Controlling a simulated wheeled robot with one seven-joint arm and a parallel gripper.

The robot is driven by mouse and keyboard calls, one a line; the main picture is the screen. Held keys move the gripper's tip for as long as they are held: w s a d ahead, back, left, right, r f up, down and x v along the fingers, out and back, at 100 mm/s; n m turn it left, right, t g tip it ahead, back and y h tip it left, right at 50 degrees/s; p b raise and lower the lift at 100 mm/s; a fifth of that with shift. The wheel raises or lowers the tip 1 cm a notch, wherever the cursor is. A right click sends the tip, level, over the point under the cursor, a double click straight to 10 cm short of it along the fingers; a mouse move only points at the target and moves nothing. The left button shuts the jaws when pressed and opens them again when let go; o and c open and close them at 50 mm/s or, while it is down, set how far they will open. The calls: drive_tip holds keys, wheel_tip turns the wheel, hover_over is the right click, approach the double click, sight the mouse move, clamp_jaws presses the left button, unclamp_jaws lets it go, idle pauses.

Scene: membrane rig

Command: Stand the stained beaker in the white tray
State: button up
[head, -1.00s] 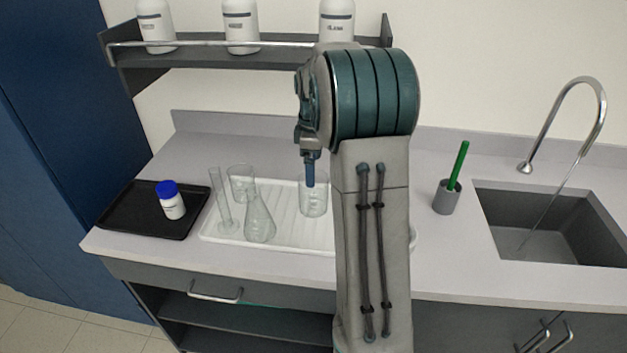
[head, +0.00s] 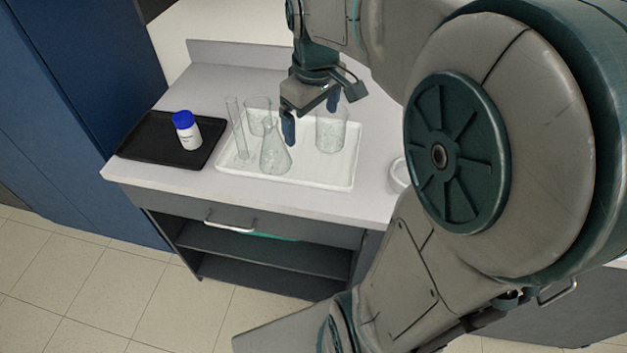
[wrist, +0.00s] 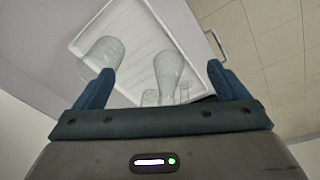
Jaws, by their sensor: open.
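The white tray (head: 310,178) lies on the counter. A clear beaker (head: 331,130) stands in its right part, and another clear beaker (head: 257,117) stands at its back left. No stain can be made out on either. A pale, cup-like vessel (head: 399,176) stands on the counter right of the tray, partly hidden by my arm; I cannot tell whether it is the stained beaker. My gripper (head: 311,114) is open and empty above the tray, with its fingers near the right beaker in the picture.
A conical flask (head: 275,155) and a measuring cylinder (head: 238,135) also stand in the white tray. A black tray (head: 150,138) with a blue-capped white bottle (head: 187,132) lies to the left. My arm hides the counter's right side.

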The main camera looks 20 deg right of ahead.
drive_tip(key=s+a+f+m, duration=0.2)
drive_tip(key=s, duration=0.4)
drive_tip(key=s+a+f+m+t, duration=0.1)
drive_tip(key=s+a+f+m, duration=0.1)
drive_tip(key=s, duration=0.4)
drive_tip(key=shift+a+m, duration=0.35)
drive_tip(key=shift+m, duration=0.15)
drive_tip(key=shift+f, duration=0.1)
